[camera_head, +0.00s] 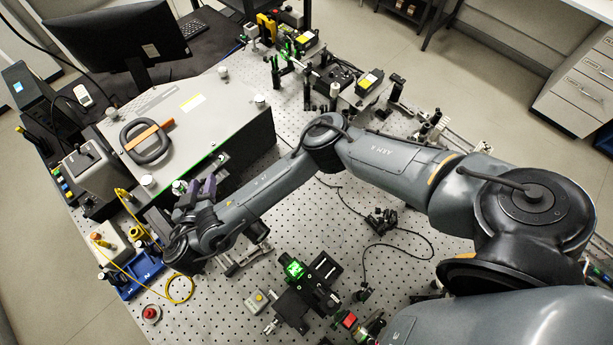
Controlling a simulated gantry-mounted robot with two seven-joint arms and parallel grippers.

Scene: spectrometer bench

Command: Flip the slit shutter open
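The spectrometer (185,115) is a big light-grey box with a dark side wall, standing on the perforated bench. My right arm comes in from the right, and its gripper (198,186) is at the lower front corner of this box. Its two purplish-grey fingers look spread apart, and nothing shows between them. A small round fitting with a green glint (179,187) is just left of the fingers; I cannot tell whether they touch it. The slit shutter cannot be made out clearly; the wrist may hide it. My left gripper is out of view.
A blue numbered holder (135,284) and a yellow cable (181,289) lie near my wrist. A red button (151,313) is at the bench's front left. A green-lit device (295,269) stands below my forearm. Optical mounts crowd the far side; bare bench (215,310) shows between the front items.

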